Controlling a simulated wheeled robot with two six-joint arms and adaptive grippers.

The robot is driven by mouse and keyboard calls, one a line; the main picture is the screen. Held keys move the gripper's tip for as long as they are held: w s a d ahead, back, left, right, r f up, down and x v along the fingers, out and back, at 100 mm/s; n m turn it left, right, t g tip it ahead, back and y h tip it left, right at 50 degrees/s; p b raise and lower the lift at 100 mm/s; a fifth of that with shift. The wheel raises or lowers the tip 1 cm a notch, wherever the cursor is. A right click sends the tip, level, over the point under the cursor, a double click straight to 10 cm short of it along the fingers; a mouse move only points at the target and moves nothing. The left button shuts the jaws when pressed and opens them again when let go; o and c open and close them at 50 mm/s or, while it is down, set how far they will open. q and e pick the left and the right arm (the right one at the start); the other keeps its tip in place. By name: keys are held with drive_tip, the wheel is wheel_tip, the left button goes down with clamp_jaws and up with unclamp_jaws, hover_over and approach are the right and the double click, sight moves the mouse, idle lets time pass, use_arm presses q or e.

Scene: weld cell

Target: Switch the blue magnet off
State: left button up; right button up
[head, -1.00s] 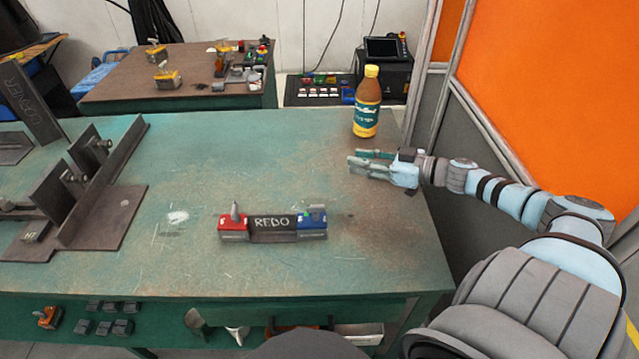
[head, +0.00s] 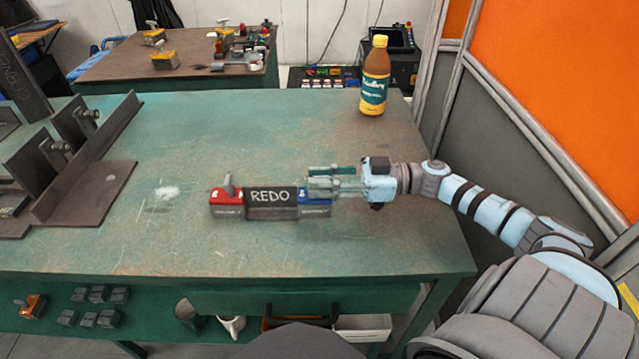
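The blue magnet (head: 316,209) sits at the right end of a dark plate marked REDO (head: 270,197) on the green table. My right gripper (head: 322,182) reaches in from the right, with its fingers over the top of the blue magnet. The fingers look parted, with a narrow gap between them. They hide the top of the blue magnet, so I cannot see its switch or whether they touch it. A red magnet (head: 227,205) with an upright grey lever sits at the plate's left end. My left gripper is not in view.
A bottle with a yellow cap (head: 374,80) stands at the table's back right. A dark steel fixture (head: 85,180) fills the table's left side. An orange and grey partition (head: 545,90) stands to the right. The table (head: 250,125) is clear behind the plate.

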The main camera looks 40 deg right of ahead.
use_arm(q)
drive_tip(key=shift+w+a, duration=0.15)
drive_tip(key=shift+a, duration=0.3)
use_arm(e)
drive_tip(key=shift+w+a+r, duration=0.1)
drive_tip(key=shift+w+a, duration=0.1)
drive_tip(key=shift+a, duration=0.1)
